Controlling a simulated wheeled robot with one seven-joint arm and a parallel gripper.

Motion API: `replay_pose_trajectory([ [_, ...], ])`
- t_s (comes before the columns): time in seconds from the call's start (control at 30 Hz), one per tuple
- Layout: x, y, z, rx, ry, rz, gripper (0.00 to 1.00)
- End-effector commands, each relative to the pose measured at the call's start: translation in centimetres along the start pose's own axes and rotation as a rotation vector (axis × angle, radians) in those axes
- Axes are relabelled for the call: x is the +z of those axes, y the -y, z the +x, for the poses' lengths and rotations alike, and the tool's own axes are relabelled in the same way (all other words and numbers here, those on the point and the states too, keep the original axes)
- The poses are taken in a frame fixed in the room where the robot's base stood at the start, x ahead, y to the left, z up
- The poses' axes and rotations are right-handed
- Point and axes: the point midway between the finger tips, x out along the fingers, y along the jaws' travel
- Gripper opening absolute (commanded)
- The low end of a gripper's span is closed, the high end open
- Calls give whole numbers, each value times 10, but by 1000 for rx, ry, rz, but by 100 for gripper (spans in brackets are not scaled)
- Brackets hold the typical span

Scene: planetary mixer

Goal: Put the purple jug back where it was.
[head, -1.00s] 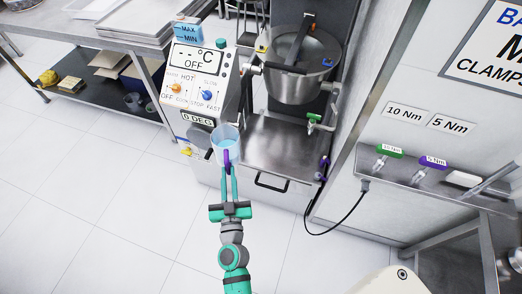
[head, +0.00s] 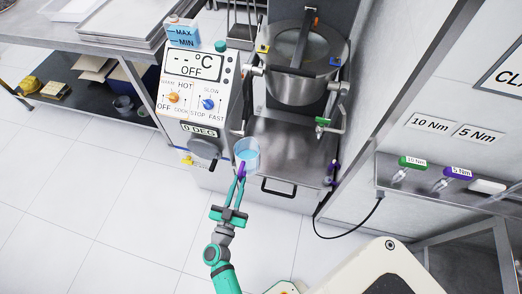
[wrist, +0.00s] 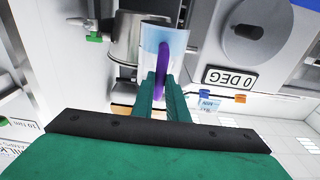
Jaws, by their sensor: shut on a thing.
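The purple jug is a clear vessel (head: 247,153) with blue liquid in it and a purple handle (head: 241,171). My gripper (head: 240,181) is shut on the purple handle and holds the jug in front of the mixer, near the left front of its steel deck. In the wrist view the jug (wrist: 172,38) stands beyond my fingertips (wrist: 163,78), with the purple handle between them. I cannot tell whether the jug's base touches the deck.
The mixer bowl (head: 300,85) stands behind the deck (head: 292,150), with a green-handled tap (head: 322,122) at right. The control panel (head: 196,82) is left of the jug. A MAX/MIN container (head: 182,35) sits above the panel. A wall shelf (head: 432,192) holds green and purple tools.

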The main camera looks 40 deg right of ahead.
Motion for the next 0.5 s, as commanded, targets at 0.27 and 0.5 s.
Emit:
replay_pose_trajectory([
  [0.27, 18, -14, 34, 4, -5, -3, 0],
  [0.5, 44, -33, 77, 3, -4, -4, 0],
])
